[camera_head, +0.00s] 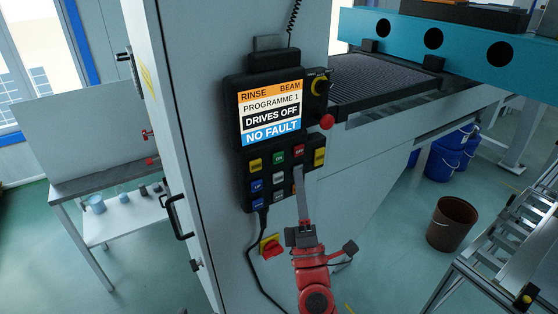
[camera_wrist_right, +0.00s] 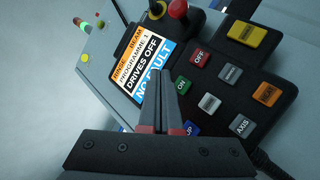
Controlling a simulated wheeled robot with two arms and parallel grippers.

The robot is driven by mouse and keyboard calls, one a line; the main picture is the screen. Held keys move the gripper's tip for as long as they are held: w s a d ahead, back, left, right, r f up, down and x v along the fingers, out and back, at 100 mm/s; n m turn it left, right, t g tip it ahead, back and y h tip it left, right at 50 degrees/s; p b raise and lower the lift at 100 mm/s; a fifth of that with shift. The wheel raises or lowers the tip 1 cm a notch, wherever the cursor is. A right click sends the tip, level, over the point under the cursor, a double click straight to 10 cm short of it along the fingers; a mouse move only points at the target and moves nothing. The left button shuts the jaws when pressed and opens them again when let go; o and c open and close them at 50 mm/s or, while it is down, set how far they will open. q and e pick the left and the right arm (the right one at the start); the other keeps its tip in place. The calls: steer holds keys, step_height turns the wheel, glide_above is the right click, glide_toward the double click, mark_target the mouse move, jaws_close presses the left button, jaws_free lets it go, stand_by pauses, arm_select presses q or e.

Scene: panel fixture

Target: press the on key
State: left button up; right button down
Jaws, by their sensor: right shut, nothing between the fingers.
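The pendant hangs on the side of a light grey cabinet. Its green ON key (camera_head: 278,157) is in the upper row of keys, left of the red OFF key (camera_head: 299,150). In the right wrist view the ON key (camera_wrist_right: 181,87) shows just right of my fingertips. My right gripper (camera_head: 298,170) is shut and empty, its fingers pointing up over the right part of the keypad and hiding some lower keys. Whether the fingertips touch the pendant cannot be told. The screen (camera_head: 270,114) reads "DRIVES OFF" and "NO FAULT". My left gripper is out of view.
A red emergency button (camera_head: 326,122) and a yellow-ringed selector knob (camera_head: 319,84) sit at the pendant's right side. A cable (camera_head: 263,245) hangs below. A brown bucket (camera_head: 452,224) stands at right.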

mark_target(278, 158)
steer(key=shift+w+a+b, duration=0.4)
steer(key=shift+w+a, duration=0.3)
steer(key=shift+w, duration=0.25)
steer(key=shift+w+a+b, duration=0.4)
steer(key=shift+w+a, duration=0.25)
steer(key=shift+w, duration=0.25)
steer(key=shift+w+a+f, duration=0.1)
stand_by(0.6)
steer(key=shift+w+a+b, duration=0.15)
steer(key=shift+w+b, duration=0.1)
steer(key=shift+b, duration=0.05)
steer(key=shift+w+a+b, duration=0.25)
steer(key=shift+w+b, duration=0.05)
steer(key=shift+b, duration=0.05)
stand_by(0.6)
stand_by(0.4)
steer(key=shift+s+d+p, duration=0.35)
steer(key=shift+s+d, duration=0.15)
steer(key=shift+s, duration=0.2)
